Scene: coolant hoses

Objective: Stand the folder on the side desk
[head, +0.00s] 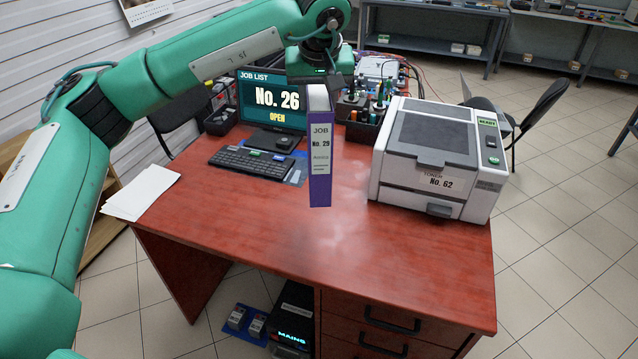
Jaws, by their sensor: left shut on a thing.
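A purple folder (320,185) with a white spine label reading "JOB No. 29" is upright above the middle of the red-brown desk (400,255). My left gripper (318,84) is shut on the folder's top edge from above. The fingertips are partly hidden behind the folder and the wrist. I cannot tell for sure whether the folder's bottom touches the desk or hangs just above it. My right gripper is not in the view. I cannot tell whether this desk is the side desk.
A white printer (430,165) stands at the desk's right. A monitor (272,100) reading "No. 26 OPEN", a keyboard (252,163) and a dark pen holder (365,125) are behind the folder. Papers (142,192) lie at the left edge. The desk's front middle is clear.

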